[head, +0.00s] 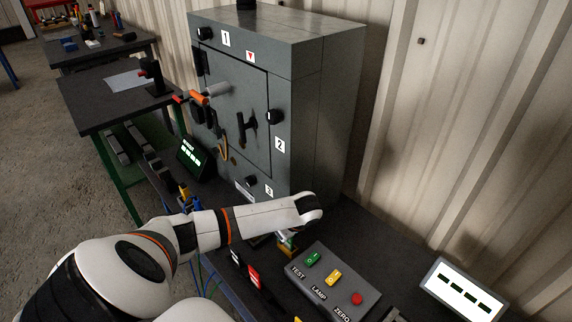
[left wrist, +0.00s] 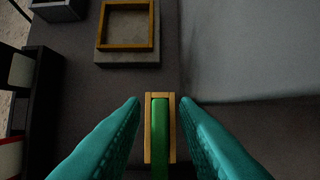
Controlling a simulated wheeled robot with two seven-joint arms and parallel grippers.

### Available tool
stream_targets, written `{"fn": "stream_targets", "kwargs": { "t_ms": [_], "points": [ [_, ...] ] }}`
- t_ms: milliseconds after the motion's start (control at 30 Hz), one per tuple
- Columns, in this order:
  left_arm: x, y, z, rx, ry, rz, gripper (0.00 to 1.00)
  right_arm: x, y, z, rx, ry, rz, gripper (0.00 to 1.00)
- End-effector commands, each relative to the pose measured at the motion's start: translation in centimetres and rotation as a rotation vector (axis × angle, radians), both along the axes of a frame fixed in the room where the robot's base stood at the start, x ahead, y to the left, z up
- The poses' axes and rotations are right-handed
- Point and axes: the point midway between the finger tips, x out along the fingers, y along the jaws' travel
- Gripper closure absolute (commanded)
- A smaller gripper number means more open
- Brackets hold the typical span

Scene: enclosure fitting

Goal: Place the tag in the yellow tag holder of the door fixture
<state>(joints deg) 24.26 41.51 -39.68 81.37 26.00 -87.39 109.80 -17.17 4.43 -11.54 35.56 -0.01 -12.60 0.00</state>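In the left wrist view a narrow green piece (left wrist: 160,135), possibly the tag, stands in a slim ochre-yellow holder (left wrist: 147,130). My left gripper (left wrist: 160,101) has its two teal fingers apart on either side of it, with a gap on both sides. In the head view my left arm reaches over the bench and its wrist hides most of the gripper; a small green and yellow piece (head: 287,244) shows below it. The grey cabinet (head: 330,120) with its door (head: 236,105) stands behind. I cannot make out a yellow tag holder on the door. My right gripper is not in view.
A square ochre frame on a grey block (left wrist: 127,46) lies beyond the fingers. A button box (head: 335,285) and a lit display (head: 462,292) stand to the right. Dark holders with a red-white label (head: 253,276) stand left of the gripper. A handle (head: 214,91) projects from the door.

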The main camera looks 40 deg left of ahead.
Motion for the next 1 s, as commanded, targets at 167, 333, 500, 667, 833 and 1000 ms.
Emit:
{"fn": "stream_targets", "kwargs": {
  "t_ms": [167,333,500,667,833,1000],
  "points": [
    [0.0,0.0,0.2,0.001,-0.001,0.0,0.72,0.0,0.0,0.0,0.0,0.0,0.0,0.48],
    [0.0,-0.7,1.9,-0.002,-0.001,-0.002,0.72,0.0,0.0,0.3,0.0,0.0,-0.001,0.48],
    [-0.1,-2.1,5.3,-0.002,-0.004,-0.002,0.72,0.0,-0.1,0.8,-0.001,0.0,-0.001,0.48],
    [-0.2,-3.4,8.4,-0.002,-0.004,-0.002,0.72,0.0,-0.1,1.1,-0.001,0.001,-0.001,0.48],
    [-0.3,-4.3,10.5,-0.002,-0.003,-0.001,0.72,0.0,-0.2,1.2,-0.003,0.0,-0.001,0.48],
    [-0.3,-4.6,11.4,0.0,-0.001,0.001,0.72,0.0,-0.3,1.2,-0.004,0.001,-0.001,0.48]
  ]
}}
